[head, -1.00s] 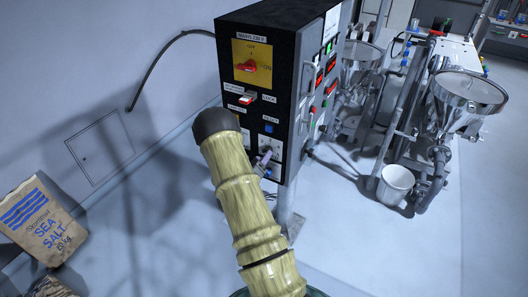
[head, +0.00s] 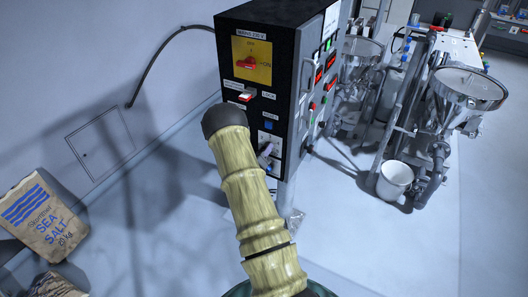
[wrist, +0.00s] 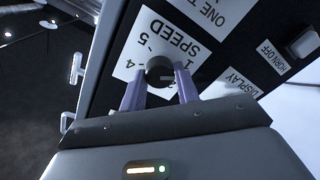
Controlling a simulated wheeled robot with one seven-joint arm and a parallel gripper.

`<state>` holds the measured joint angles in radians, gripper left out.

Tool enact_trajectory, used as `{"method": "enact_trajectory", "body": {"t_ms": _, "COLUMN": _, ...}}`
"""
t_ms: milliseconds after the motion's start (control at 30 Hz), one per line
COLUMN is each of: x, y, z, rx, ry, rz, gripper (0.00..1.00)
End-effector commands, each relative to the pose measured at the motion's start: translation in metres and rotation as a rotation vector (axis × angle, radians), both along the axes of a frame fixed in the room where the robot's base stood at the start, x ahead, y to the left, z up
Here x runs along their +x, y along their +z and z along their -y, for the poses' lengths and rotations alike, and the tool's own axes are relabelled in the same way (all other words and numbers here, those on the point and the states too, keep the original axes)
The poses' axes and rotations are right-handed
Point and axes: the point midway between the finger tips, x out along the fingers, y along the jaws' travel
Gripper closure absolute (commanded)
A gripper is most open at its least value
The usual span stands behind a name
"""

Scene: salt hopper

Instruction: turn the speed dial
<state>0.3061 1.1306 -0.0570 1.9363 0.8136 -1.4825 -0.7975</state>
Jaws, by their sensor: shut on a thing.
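The speed dial (wrist: 160,70) is a round black knob on a white plate marked SPEED (wrist: 150,45), with numbers around it. In the wrist view the plate looks upside down. My gripper (wrist: 160,79) has its two purple fingers on either side of the knob, shut on it. In the head view my gripper (head: 264,156) is at the lower front of the black control box (head: 225,70). The dial itself is too small and covered to make out there, and my arm hides part of the box's lower left. I cannot read which number the dial points to.
Above on the box are a red switch (head: 248,63) on a yellow plate and a blue button (head: 268,126). A HORN OFF switch (wrist: 303,43) is near the dial. Steel hoppers (head: 468,88) and a white bucket (head: 394,180) stand right. A salt sack (head: 42,215) lies left.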

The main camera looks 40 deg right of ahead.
Motion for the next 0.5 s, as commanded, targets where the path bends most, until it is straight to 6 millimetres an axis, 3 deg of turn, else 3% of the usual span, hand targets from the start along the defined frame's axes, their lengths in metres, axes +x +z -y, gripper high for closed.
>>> {"method": "enact_trajectory", "body": {"t_ms": 500, "x": 0.0003, "y": -0.0059, "z": -0.0007, "rx": 0.087, "ry": 0.002, "rz": 0.214, "gripper": 0.92}}
